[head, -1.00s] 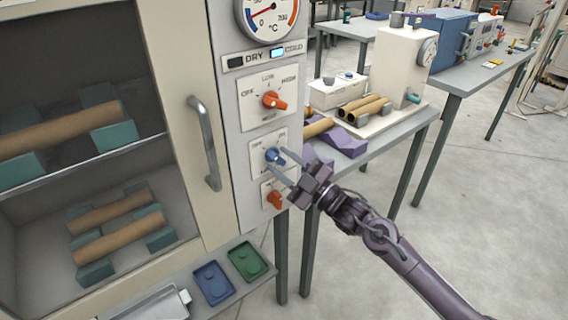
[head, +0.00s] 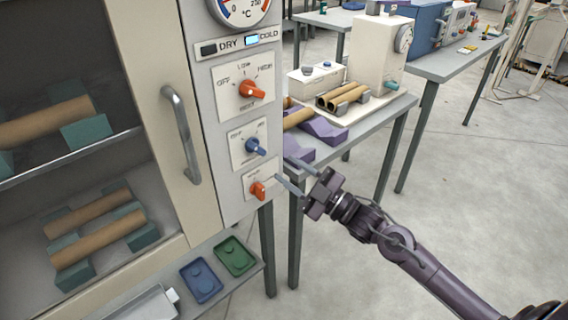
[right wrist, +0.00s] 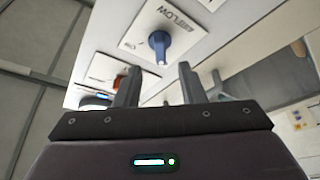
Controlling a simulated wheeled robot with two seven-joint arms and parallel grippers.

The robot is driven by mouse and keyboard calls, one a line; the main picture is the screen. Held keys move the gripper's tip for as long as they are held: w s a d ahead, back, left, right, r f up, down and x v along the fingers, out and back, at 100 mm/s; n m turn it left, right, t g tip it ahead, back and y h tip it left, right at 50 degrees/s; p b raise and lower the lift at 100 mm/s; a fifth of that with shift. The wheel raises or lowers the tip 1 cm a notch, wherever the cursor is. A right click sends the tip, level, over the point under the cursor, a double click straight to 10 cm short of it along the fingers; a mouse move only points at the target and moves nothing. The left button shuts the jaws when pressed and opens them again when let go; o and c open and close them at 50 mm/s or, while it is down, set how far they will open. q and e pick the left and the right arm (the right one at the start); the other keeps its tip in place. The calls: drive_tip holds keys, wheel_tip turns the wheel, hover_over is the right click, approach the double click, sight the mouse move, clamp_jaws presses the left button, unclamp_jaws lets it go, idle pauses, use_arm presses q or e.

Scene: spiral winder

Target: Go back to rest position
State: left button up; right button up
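My right gripper (head: 282,168) is open and empty, to the right of the control panel (head: 208,157) of a cabinet. Its two fingers point left toward the panel, apart from each other. The blue knob (head: 255,146) is beyond the fingertips, apart from them. In the right wrist view, the fingers (right wrist: 159,82) stand apart, with the blue knob (right wrist: 159,44) showing past the gap on its "FLOW" plate. An orange knob (head: 253,90) is above the blue one and another orange knob (head: 258,189) is below it. My left gripper is not in view.
The cabinet door handle (head: 181,135) is left of the panel. A blue tray (head: 202,290) and a green tray (head: 243,263) lie on the ledge below. A table (head: 375,120) with purple cradles (head: 325,128) and tubes stands behind my right gripper. Floor at right is clear.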

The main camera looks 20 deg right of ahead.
drive_tip(key=d+f+m+g+h+p, duration=0.1)
drive_tip(key=d+f+m+h, duration=0.3)
drive_tip(key=f, duration=0.7)
drive_tip(key=d+f+m+g+h+p, duration=0.1)
drive_tip(key=d+f+m+h, duration=0.25)
drive_tip(key=f, duration=0.75)
drive_tip(key=s+d+f+m+g+h, duration=0.15)
drive_tip(key=s+f, duration=0.25)
drive_tip(key=f, duration=0.4)
drive_tip(key=s+f+m+g+h, duration=0.1)
drive_tip(key=s+f+g+h, duration=0.2)
drive_tip(key=f, duration=0.6)
drive_tip(key=s+a+f+m+g+p, duration=0.2)
drive_tip(key=s+f+g, duration=0.2)
drive_tip(key=s+f, duration=1.05)
drive_tip(key=s+a+f+g, duration=0.3)
drive_tip(key=s, duration=0.8)
drive_tip(key=s+a+f+m+g, duration=0.1)
drive_tip(key=s+a+f+g, duration=0.2)
drive_tip(key=s, duration=0.8)
drive_tip(key=shift+s+a, duration=0.2)
